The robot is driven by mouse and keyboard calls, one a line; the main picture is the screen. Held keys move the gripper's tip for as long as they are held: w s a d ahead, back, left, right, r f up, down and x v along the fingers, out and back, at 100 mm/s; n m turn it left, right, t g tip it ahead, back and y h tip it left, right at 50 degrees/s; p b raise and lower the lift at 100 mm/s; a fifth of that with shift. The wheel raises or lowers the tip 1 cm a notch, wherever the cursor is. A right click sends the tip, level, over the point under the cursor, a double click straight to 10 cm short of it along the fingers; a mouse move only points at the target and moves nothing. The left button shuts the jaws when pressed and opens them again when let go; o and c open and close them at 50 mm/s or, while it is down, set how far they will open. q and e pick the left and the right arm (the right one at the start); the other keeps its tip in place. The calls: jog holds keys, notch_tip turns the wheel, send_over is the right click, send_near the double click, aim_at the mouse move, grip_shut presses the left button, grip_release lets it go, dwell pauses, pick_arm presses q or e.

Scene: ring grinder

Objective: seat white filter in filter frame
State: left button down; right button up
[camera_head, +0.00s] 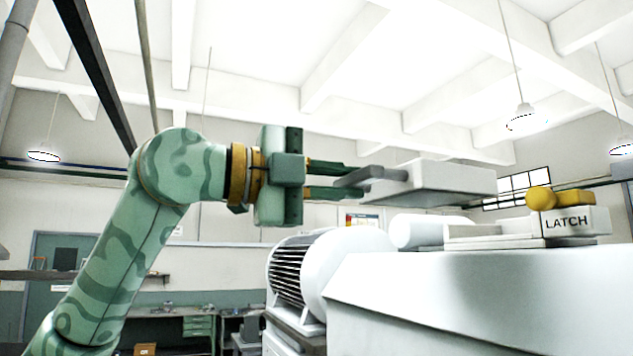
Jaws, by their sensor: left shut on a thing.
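A flat white block with a grey handle, which looks like the white filter (440,180), is held level in the air above the white machine. My left gripper (348,183) is shut on the filter's grey handle (378,176) at the block's left end. A gap shows between the block and the machine top. A low, pale raised structure (478,234) on the machine top may be the filter frame; its opening cannot be seen from this low angle. My right gripper is not in view.
The white machine (480,300) fills the lower right. A box marked LATCH (572,222) with a yellow knobbed handle (545,199) stands on its right. A white cylinder (415,231) lies on top. A finned motor (300,265) is at its left.

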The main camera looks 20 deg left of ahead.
aim_at(372, 194)
pick_arm(q)
jog(key=shift+x, duration=0.95)
jog(key=shift+w+a+f+p, duration=0.2)
jog(key=shift+w+p, duration=0.1)
jog(key=shift+w, duration=0.2)
jog(key=shift+w+a+f+p, duration=0.15)
jog(key=shift+w+p, duration=0.1)
jog(key=shift+w, duration=0.3)
jog(key=shift+w+d, duration=0.1)
jog(key=shift+d, duration=0.25)
jog(key=shift+w+d, duration=0.1)
jog(key=shift+d, duration=0.6)
jog(key=shift+w+d+f, duration=0.1)
jog(key=shift+w, duration=0.1)
jog(key=shift+w+a+f, duration=0.1)
jog(key=shift+a, duration=0.2)
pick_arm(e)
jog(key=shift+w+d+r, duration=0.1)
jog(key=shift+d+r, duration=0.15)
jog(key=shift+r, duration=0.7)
